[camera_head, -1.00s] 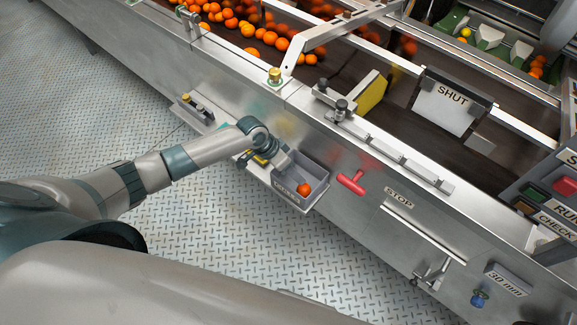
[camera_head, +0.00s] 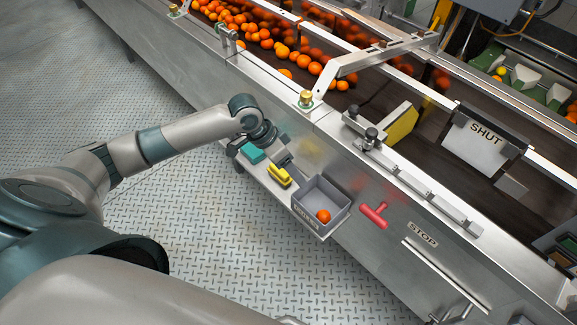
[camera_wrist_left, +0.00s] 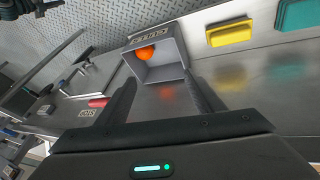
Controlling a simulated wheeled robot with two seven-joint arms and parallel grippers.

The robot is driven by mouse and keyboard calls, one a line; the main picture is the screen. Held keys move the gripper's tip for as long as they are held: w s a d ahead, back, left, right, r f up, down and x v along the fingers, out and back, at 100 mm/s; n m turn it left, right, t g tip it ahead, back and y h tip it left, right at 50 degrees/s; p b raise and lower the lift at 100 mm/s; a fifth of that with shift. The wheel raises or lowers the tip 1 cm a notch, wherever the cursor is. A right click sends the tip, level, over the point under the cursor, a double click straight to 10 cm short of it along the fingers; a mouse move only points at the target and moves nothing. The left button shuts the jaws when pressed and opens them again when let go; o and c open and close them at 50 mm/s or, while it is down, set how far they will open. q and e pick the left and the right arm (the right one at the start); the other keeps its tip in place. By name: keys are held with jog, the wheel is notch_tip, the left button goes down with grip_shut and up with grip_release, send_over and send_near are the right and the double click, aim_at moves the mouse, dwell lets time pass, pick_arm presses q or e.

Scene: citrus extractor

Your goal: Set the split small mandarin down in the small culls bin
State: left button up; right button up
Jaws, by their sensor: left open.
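The small mandarin (camera_head: 323,216) lies in the grey culls bin (camera_head: 301,207), near its front corner. The bin sits on a ledge on the side of the conveyor frame. In the left wrist view the mandarin (camera_wrist_left: 146,53) rests against the inner wall of the bin (camera_wrist_left: 176,72) by its labelled side. A split in its skin cannot be made out. My left gripper (camera_head: 289,160) is open and empty, just behind and left of the bin. Its two fingers (camera_wrist_left: 160,98) show apart in the left wrist view, clear of the mandarin. My right gripper is not in view.
A yellow block (camera_head: 279,174) and a teal block (camera_head: 252,153) lie on the ledge left of the bin. A red T-handle (camera_head: 374,215) sticks out to the right. The conveyor (camera_head: 330,50) carries many mandarins behind a metal rail. Floor in front is clear.

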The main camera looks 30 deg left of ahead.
pick_arm(q)
jog(key=shift+v, duration=1.25)
jog(key=shift+d, duration=0.1)
